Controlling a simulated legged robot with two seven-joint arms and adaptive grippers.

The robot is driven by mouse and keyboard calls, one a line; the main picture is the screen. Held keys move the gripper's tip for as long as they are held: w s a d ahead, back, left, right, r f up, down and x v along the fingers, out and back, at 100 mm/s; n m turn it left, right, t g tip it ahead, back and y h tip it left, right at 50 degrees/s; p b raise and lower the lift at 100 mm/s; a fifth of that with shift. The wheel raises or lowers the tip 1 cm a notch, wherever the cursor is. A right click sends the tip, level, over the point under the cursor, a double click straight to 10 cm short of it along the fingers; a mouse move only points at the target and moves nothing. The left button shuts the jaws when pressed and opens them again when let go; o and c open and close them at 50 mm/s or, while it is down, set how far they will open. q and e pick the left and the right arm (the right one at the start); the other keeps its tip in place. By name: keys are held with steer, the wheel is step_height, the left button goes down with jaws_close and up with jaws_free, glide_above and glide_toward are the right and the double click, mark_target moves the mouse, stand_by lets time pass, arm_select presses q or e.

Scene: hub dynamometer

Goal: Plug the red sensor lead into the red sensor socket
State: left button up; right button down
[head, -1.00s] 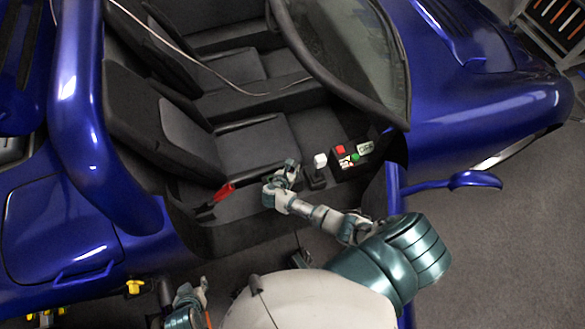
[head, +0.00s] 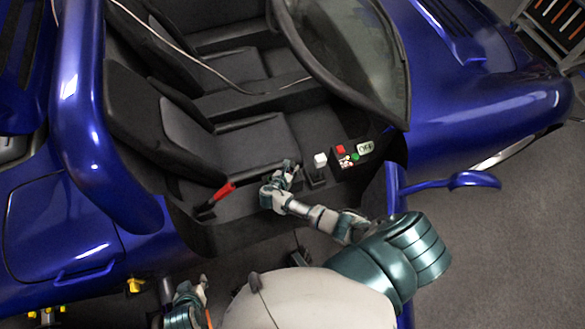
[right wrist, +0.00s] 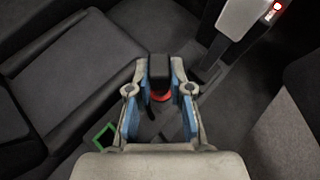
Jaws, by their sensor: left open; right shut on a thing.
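My right gripper (head: 287,168) is over the car's centre floor, left of the white-topped lever. In the right wrist view, its fingers (right wrist: 159,82) are shut on a black piece with a red band (right wrist: 160,97), which looks like the plug of the red sensor lead. No cable can be made out from it. I cannot pick out the red sensor socket for certain. A green square outline (right wrist: 105,133) shows at lower left in the wrist view. My left gripper (head: 195,292) is open and low outside the car, near its sill.
A white-topped lever (head: 320,160) stands just right of my right gripper. Beyond it is a control box with a red button (head: 340,150) and an OFF sign (head: 366,148). A red-handled lever (head: 224,190) is to the left. The seat (head: 245,145) and windscreen frame (head: 345,90) bound the space.

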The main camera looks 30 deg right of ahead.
steer(key=shift+f, duration=0.15)
steer(key=shift+f+b, duration=0.55)
steer(key=shift+f, duration=0.15)
steer(key=c, duration=1)
jaws_free()
steer(key=v, duration=1.2)
steer(key=shift+w, duration=0.1)
